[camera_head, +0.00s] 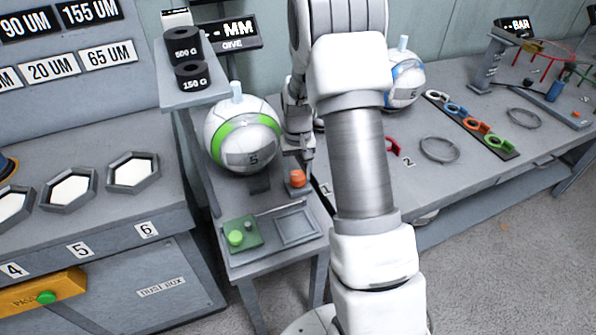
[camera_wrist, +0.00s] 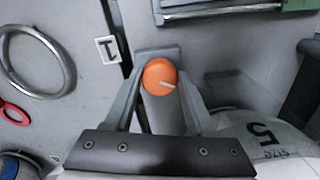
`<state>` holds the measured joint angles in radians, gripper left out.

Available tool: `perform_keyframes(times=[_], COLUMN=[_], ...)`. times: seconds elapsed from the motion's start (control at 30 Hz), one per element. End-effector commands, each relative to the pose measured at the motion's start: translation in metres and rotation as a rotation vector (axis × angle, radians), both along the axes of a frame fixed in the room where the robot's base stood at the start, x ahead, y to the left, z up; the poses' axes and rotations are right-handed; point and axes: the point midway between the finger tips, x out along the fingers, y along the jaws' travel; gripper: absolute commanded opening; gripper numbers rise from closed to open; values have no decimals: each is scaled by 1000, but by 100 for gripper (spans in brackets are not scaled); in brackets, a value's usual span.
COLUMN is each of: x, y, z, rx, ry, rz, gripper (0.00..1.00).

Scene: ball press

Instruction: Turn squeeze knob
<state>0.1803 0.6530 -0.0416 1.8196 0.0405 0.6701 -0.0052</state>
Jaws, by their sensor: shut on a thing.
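The orange squeeze knob (camera_head: 297,178) sits on the small grey stand, in front of the ball with the green band. My gripper (camera_wrist: 158,92) is shut on the knob, one finger on each side. In the head view my gripper (camera_head: 302,158) comes down on the knob from behind my arm and is partly hidden. The white ball (camera_head: 243,134) with a green band and a "5" rests on the stand; it also shows in the wrist view (camera_wrist: 262,143).
A green button (camera_head: 236,238) and a square grey plate (camera_head: 296,228) are at the stand's front. Black weights (camera_head: 192,76) stand on a shelf above left. A blue-banded ball (camera_head: 404,80) and rings (camera_head: 440,149) lie on the right bench.

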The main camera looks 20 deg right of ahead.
Motion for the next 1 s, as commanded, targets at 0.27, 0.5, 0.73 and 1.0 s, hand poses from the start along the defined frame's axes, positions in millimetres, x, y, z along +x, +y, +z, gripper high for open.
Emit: perform_keyframes(times=[0.27, 0.5, 0.73, 1.0], x=[0, 0, 0, 0], y=[0, 0, 0, 0], z=[1, 0, 0, 0], rx=[0, 1, 1, 1], ry=[-1, -1, -1, -1], rz=[-95, -117, -117, -115], gripper=[0, 1, 1, 86])
